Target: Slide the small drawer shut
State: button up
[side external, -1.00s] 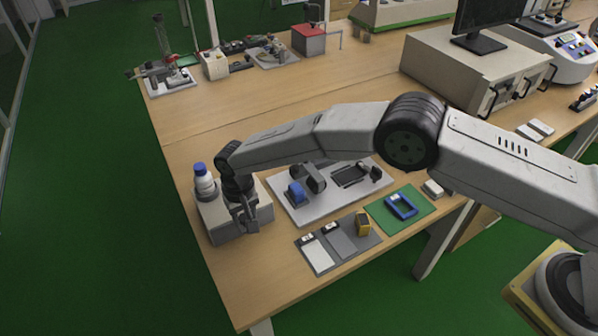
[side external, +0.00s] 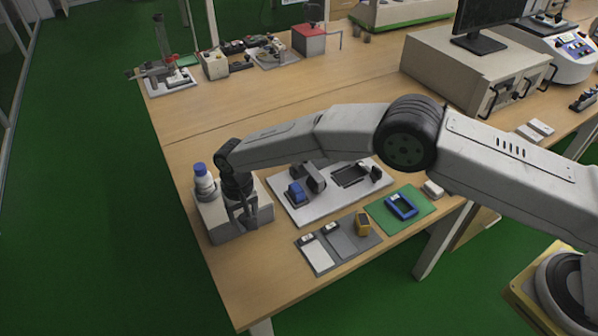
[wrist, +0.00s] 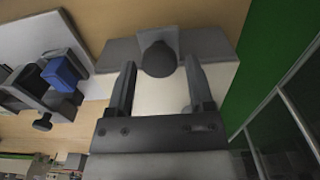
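The small drawer unit (side external: 221,229) is a pale grey box at the left front of the table. Its grey front part (wrist: 216,44) shows in the wrist view, with a dark rounded knob (wrist: 158,58) at its middle. My gripper (side external: 241,222) points down at the box's front in the side view. In the wrist view my gripper (wrist: 160,72) is open, one finger on each side of the knob, with gaps between. Contact with the drawer cannot be made out. My gripper partly hides the front, so how far the drawer stands out is unclear.
A blue-capped white bottle (side external: 203,183) stands on the box, close to my wrist. A light plate (side external: 325,205) with a blue-jawed fixture (side external: 297,193) lies to the right. A grey mat (side external: 351,242) lies in front. The table's left edge is close to the box.

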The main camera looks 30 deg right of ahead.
jog(key=shift+s+r, duration=0.1)
jog(key=shift+r, duration=2.4)
jog(key=shift+d+r, duration=0.3)
jog(key=shift+d, duration=0.2)
jog(key=s+d+r, duration=0.2)
jog(key=d+r, duration=0.1)
jog(key=d, duration=0.3)
jog(key=s+d+r+t, duration=0.1)
jog(key=d+r, duration=0.2)
jog(key=d, duration=0.4)
jog(key=s+d+r, duration=0.2)
jog(key=d+r, duration=0.2)
jog(key=d, duration=0.2)
jog(key=s+d+r, duration=0.1)
jog(key=s+d, duration=0.5)
jog(key=s, duration=0.3)
jog(key=s+d+t, duration=0.1)
jog(key=s+d, duration=0.6)
jog(key=s, duration=0.2)
jog(key=shift+s+r+t, duration=0.3)
jog(key=shift+s+r, duration=0.05)
jog(key=shift+w, duration=0.1)
